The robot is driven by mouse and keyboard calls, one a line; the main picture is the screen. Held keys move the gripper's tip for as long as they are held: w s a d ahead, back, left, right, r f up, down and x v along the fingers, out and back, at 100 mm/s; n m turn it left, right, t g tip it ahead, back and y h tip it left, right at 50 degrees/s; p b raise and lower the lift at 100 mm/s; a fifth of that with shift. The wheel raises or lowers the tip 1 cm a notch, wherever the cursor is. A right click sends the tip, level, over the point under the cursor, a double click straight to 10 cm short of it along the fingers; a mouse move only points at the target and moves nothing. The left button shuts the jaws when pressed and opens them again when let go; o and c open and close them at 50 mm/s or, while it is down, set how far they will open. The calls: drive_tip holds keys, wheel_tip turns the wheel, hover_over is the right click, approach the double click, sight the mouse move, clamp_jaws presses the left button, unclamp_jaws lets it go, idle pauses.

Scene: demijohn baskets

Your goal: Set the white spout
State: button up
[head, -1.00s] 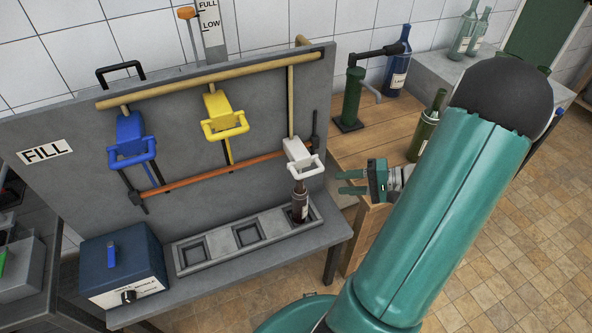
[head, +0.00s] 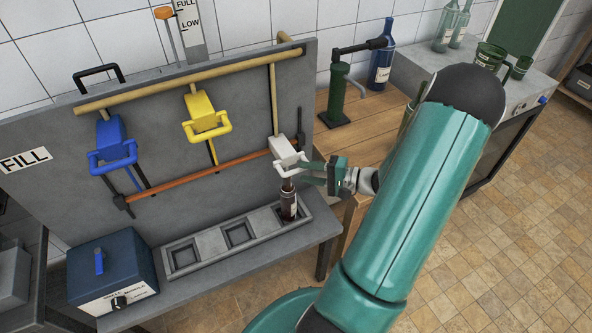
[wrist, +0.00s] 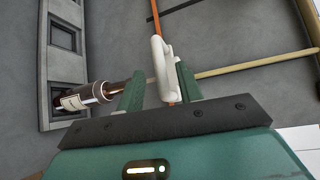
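The white spout (head: 285,149) hangs at the right end of the fill panel. Its loop handle also shows in the wrist view (wrist: 160,62). A brown bottle with a pale label (head: 289,204) stands upright in the right compartment of the grey tray, neck under the white spout. It also shows in the wrist view (wrist: 86,97). My gripper (head: 308,172) is at the spout's right side. In the wrist view my gripper (wrist: 160,88) is open, the white handle between its two fingers, near the right one. A gap shows on the left; contact on the right is unclear.
Yellow (head: 205,118) and blue (head: 110,145) spouts hang to the left, above an orange-brown bar (head: 205,175). The grey tray (head: 205,262) has two empty compartments. A blue box (head: 112,272) stands at the bench's left. A green corker-like device (head: 338,95) stands on the wooden table behind.

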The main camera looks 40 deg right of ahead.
sight(296, 171)
drive_tip(key=x, duration=0.4)
clamp_jaws()
wheel_tip(296, 171, up, 23)
drive_tip(key=shift+f, duration=0.25)
idle(0.4)
